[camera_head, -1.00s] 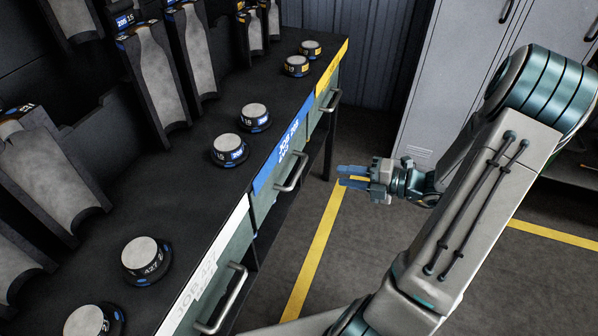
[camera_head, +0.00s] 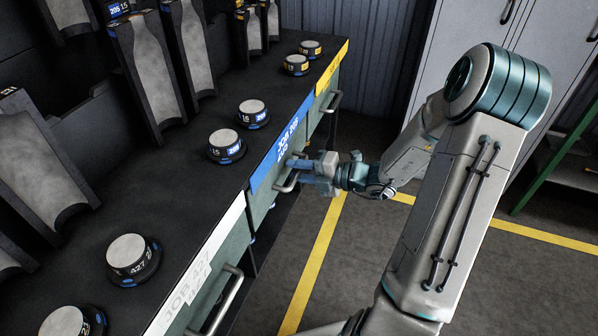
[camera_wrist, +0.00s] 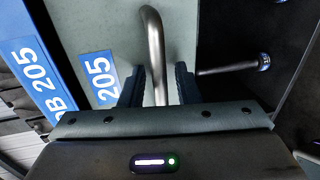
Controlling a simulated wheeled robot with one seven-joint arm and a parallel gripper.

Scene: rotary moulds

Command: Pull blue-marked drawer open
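The blue-marked drawer (camera_head: 262,203) is a grey-green front below a blue "JOB 205" strip (camera_head: 277,153) on the bench edge. It looks closed. Its metal bar handle (camera_head: 284,187) is partly hidden by my fingers. My gripper (camera_head: 299,171) is at this handle, reaching in from the right. In the wrist view the bent handle (camera_wrist: 155,40) runs between the two fingers of my gripper (camera_wrist: 162,70), with a visible gap on each side. The fingers are open around the handle. A blue "205" label (camera_wrist: 99,78) is on the drawer front.
A white-marked drawer with its handle (camera_head: 222,300) is nearer, and a yellow-marked drawer with its handle (camera_head: 336,101) is farther. Round weights such as this one (camera_head: 226,145) stand on the black bench top (camera_head: 190,205). The floor (camera_head: 375,235) right of the bench is clear.

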